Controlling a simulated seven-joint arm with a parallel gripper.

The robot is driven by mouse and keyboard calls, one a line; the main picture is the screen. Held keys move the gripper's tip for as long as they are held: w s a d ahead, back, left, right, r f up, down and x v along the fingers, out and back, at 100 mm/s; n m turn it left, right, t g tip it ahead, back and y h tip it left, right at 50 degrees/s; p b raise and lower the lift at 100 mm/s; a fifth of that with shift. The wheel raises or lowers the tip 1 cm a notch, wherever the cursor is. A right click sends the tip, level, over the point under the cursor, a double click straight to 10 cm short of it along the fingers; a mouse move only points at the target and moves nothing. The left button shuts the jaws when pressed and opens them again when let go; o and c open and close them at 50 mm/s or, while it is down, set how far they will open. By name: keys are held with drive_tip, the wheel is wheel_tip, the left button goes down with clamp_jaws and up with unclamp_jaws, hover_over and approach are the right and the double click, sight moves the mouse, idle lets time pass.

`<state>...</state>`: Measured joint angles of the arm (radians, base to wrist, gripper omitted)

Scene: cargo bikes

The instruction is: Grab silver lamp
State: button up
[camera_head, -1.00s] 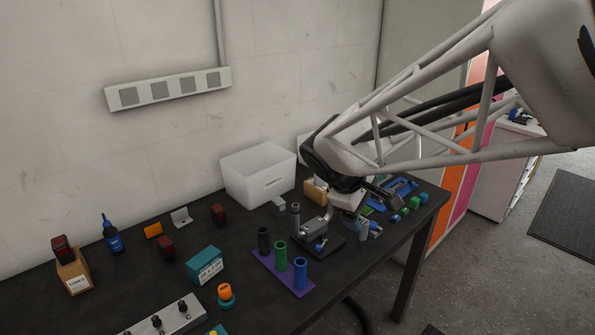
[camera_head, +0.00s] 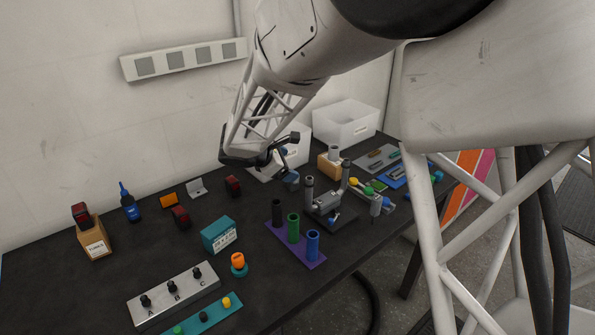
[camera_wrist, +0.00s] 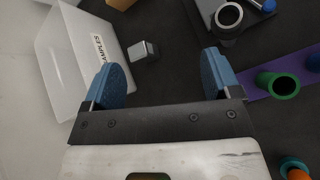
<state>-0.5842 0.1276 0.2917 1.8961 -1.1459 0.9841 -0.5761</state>
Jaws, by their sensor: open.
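A small, boxy silver piece with a dark end, which looks like the silver lamp (camera_wrist: 143,51), lies on the dark table in the wrist view. It is beside the white bin labelled SAMPLES (camera_wrist: 98,75). My gripper (camera_wrist: 162,75) is open and empty, with its blue fingertips wide apart. The lamp shows beyond the fingertips, between them sideways and nearer the left one, apart from both. In the head view my gripper (camera_head: 287,165) hangs over the table in front of the bin. I cannot make out the lamp there; the gripper seems to hide it.
A grey clamp fixture (camera_head: 327,205) and a wooden block (camera_head: 328,167) are close by. Another white bin (camera_head: 345,125) stands behind. Dark red lamps (camera_head: 233,185) are to the left.

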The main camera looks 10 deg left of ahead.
drive_tip(key=w+a+f+n+h, duration=0.1)
drive_tip(key=w+f, duration=0.2)
drive_tip(key=w+a+f+n+h, duration=0.1)
drive_tip(key=w+a+f, duration=0.1)
drive_tip(key=w+f, duration=0.1)
drive_tip(key=w+a+f+n+h, duration=0.1)
drive_tip(key=w+a+f, duration=0.1)
drive_tip(key=f, duration=0.3)
drive_tip(key=shift+w+f+t+h, duration=0.1)
drive_tip(key=shift+w+t+h, duration=0.3)
drive_tip(key=shift+w, duration=0.5)
drive_tip(key=shift+d, duration=0.1)
drive_tip(key=shift+x, duration=1.2)
drive_tip(key=shift+w+f, duration=0.1)
drive_tip(key=shift+x, duration=2.55)
drive_tip(key=c, duration=1)
drive_tip(key=shift+c, duration=0.2)
